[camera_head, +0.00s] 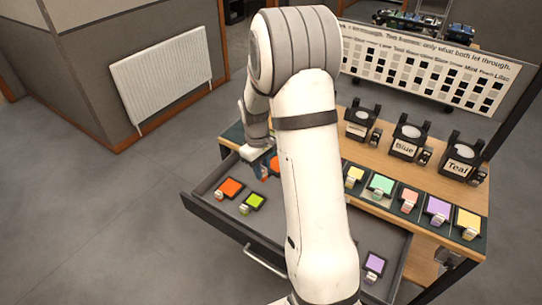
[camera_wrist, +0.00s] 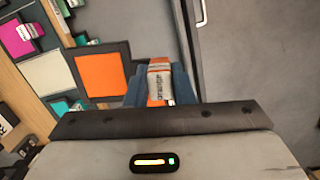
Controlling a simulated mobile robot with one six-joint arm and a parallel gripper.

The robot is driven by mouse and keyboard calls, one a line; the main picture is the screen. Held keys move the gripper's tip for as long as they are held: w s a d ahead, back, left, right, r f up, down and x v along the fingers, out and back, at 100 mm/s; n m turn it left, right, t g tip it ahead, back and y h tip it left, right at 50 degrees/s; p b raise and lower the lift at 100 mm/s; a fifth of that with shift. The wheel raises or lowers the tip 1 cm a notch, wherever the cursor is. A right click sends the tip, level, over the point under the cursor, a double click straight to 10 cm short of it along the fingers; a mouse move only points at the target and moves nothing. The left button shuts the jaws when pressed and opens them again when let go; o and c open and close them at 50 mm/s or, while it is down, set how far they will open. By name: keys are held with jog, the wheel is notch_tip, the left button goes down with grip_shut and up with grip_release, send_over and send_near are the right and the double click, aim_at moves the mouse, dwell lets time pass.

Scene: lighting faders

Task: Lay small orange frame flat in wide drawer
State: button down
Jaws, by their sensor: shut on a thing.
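My gripper (camera_wrist: 158,88) has its blue fingers shut on the labelled orange-and-white tab (camera_wrist: 159,78) of an orange frame. The frame's orange face with dark border (camera_wrist: 102,75) extends to the left of the fingers in the wrist view. In the head view, the held frame (camera_head: 274,166) shows orange beside my gripper (camera_head: 263,172), partly hidden by my arm. It is over the back left part of the open wide drawer (camera_head: 203,191), near the worktop edge. I cannot tell its height above the drawer floor.
The drawer holds another orange frame (camera_head: 231,187), a lime frame (camera_head: 254,202) and a lilac frame (camera_head: 374,263). My arm hides its middle. Several coloured frames, such as a mint one (camera_head: 382,185), line the worktop edge. Lamps labelled Blue (camera_head: 405,146) and Teal (camera_head: 459,166) stand behind.

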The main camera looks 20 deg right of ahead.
jog(key=d+f+b, duration=0.1)
jog(key=f+b, duration=0.5)
jog(key=f, duration=0.3)
jog(key=d+f+n+b, duration=0.1)
jog(key=f+b, duration=0.6)
jog(key=f, duration=0.2)
jog(key=d+f+n+b, duration=0.1)
jog(key=f+b, duration=0.6)
jog(key=f, duration=0.3)
jog(key=shift+s+f, duration=0.1)
jog(key=shift+s, duration=0.2)
dwell(0.5)
jog(key=shift+s, duration=0.1)
dwell(0.4)
jog(key=shift+f+b, duration=1.1)
jog(key=shift+f, duration=0.25)
jog(key=c, duration=1.2)
grip_release()
jog(key=shift+o, duration=0.2)
